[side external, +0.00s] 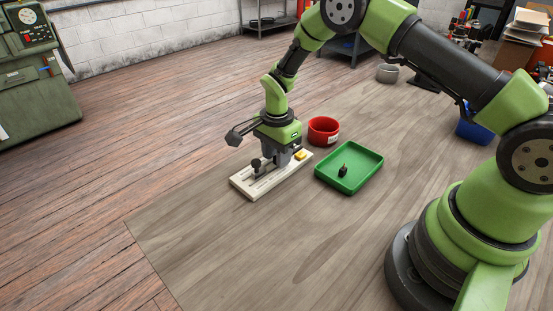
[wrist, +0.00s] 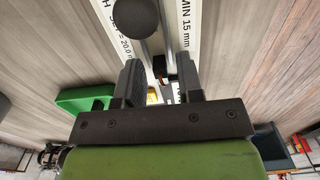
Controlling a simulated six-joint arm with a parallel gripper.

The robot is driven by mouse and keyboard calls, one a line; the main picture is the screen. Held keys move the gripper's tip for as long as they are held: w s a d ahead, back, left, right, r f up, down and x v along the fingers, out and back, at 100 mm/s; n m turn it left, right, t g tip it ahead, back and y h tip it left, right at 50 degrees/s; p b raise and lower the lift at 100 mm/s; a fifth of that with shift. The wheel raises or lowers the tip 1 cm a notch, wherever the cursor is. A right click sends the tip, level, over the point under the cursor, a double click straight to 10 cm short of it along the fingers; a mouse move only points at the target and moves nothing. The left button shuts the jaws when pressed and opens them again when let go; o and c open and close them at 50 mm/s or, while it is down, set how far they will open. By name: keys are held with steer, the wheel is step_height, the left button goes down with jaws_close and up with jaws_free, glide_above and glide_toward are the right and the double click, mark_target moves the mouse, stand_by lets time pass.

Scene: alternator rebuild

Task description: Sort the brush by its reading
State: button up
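The white gauge board (side external: 248,188) lies on the wooden table, with a black round knob (wrist: 137,18) on it. The wrist view shows its print "MIN 15 mm" and part of a "20.0 mm" setting. A small dark block with an orange bit, apparently a brush (wrist: 159,66), sits in the gauge's channel. My gripper (wrist: 158,72) is low over the board, its fingers apart on either side of the channel. Whether they touch anything is unclear. A green tray (side external: 361,158) holds a small dark brush (side external: 343,171). A red bowl (side external: 323,131) with a pale label stands behind the board.
A yellow piece (side external: 300,155) is at the board's right end. A grey round container (side external: 387,73) stands farther back. A blue bin (side external: 474,129) is at the right, behind my arm. The table in front of the board and tray is clear.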

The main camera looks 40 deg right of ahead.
jaws_close()
steer(key=shift+r, duration=2.5)
steer(key=d, duration=0.2)
steer(key=d+r+m, duration=0.1)
steer(key=d, duration=0.2)
steer(key=w+d+m, duration=0.1)
steer(key=d, duration=0.1)
steer(key=shift+d+r, duration=0.2)
steer(key=shift+d, duration=0.05)
steer(key=s+d+r+m, duration=0.2)
steer(key=d+m, duration=0.2)
steer(key=d, duration=0.6)
steer(key=shift+w+d+f, duration=0.15)
steer(key=shift+f, duration=1)
steer(key=shift+w+d+f, duration=0.1)
steer(key=shift+d+f, duration=0.05)
steer(key=shift+f, duration=1)
